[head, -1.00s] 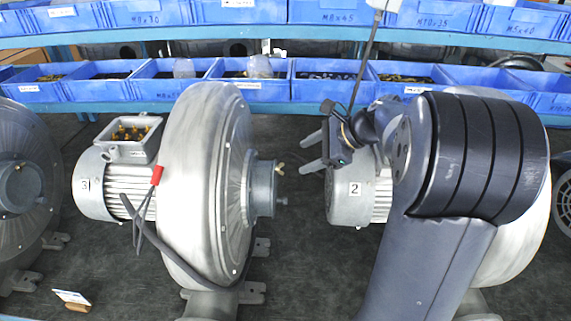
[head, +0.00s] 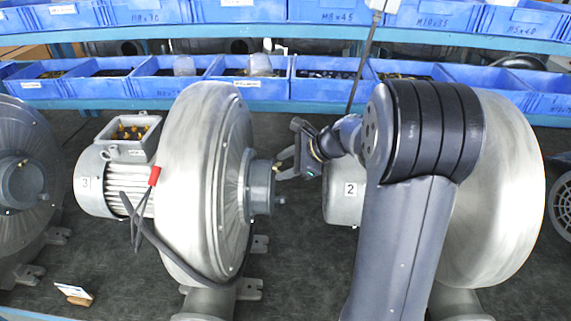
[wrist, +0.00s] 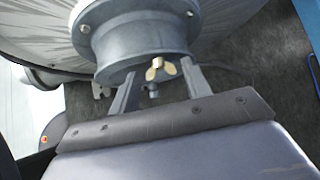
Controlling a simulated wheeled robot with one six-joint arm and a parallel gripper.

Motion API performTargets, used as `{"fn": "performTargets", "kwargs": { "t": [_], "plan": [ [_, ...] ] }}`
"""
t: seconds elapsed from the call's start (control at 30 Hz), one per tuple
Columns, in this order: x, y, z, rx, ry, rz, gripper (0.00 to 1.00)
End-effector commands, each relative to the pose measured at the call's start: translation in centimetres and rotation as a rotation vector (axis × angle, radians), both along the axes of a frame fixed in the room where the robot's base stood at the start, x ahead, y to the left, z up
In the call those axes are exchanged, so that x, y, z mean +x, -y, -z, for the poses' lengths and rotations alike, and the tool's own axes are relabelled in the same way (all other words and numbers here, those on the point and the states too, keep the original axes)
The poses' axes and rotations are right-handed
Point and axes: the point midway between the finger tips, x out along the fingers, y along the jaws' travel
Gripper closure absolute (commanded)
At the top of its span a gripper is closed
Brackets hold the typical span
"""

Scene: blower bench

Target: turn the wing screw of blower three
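Blower three (head: 205,150) is a grey metal blower whose motor bears a "3" label. Its brass wing screw (wrist: 161,69) sits on the end of the grey round flange (wrist: 140,45), at the lower rim in the wrist view. In the head view the wing screw is small and mostly covered by my fingers. My gripper (head: 280,171) is open at the right end of the flange. In the wrist view its two fingers (wrist: 159,74) point toward the flange, one either side of the wing screw, with gaps between. I cannot tell whether the fingertips touch the flange.
Blower two (head: 510,190) stands right behind my arm. A small stub (head: 280,200) juts from the flange below the wing screw. A cable with a red end (head: 154,175) hangs on blower three. Blue bins (head: 330,88) line the back.

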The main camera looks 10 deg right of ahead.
Motion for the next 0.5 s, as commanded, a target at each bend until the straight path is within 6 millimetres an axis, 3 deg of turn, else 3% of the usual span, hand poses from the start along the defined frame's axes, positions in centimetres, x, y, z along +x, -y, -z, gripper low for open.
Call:
{"fn": "performTargets", "kwargs": {
  "t": [0.4, 0.5],
  "plan": [
    [-0.01, 0.02, -0.04, 0.0, 0.0, 0.0, 0.87],
    [-0.01, 0.02, 0.01, -0.001, 0.003, 0.0, 0.87]
  ]
}}
